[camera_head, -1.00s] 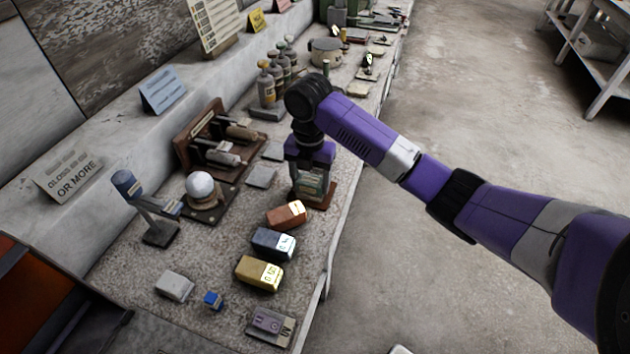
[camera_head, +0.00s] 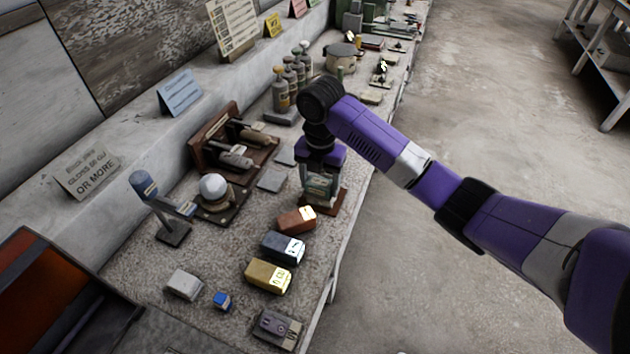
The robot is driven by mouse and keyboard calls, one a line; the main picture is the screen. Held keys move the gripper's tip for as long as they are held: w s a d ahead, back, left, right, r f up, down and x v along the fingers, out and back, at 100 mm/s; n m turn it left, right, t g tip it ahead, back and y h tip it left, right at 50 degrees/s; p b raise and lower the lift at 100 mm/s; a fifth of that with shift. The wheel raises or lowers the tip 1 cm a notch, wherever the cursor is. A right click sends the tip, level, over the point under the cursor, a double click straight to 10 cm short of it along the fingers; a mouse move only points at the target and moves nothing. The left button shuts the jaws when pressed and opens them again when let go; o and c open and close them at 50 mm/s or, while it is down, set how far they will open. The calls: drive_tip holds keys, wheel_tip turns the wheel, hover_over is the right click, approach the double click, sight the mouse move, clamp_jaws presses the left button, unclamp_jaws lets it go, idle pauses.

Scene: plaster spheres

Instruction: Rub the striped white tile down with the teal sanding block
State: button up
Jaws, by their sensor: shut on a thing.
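My gripper (camera_head: 320,180) points down at the bench, at the end of my purple arm. It is shut on a dull teal block, which I take to be the sanding block (camera_head: 319,187); the fingers hide much of it. The block is right over a brown wooden base (camera_head: 338,203) near the bench's front edge. The striped white tile cannot be made out clearly; a pale patch under the block may be it, mostly hidden by the gripper. I cannot tell whether block and tile touch.
A white sphere (camera_head: 213,187) sits on a stand to the left. Bottles (camera_head: 281,92) stand behind. Flat grey tiles (camera_head: 272,179) lie left of the gripper.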

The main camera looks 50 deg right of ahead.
drive_tip(key=shift+s+r, duration=0.15)
drive_tip(key=shift+s, duration=0.1)
drive_tip(key=shift+d, duration=0.15)
drive_tip(key=shift+w+d+f+b, duration=0.1)
drive_tip(key=shift+w+d+b, duration=0.15)
drive_tip(key=shift+d, duration=0.15)
drive_tip(key=shift+w+d+f+b, duration=0.15)
drive_tip(key=shift+d+b, duration=0.1)
drive_tip(key=shift+d, duration=0.15)
drive_tip(key=shift+w+d+r, duration=0.1)
drive_tip(key=shift+w+d, duration=0.1)
drive_tip(key=shift+d, duration=0.2)
drive_tip(key=shift+f+b, duration=0.4)
drive_tip(key=shift+f, duration=0.2)
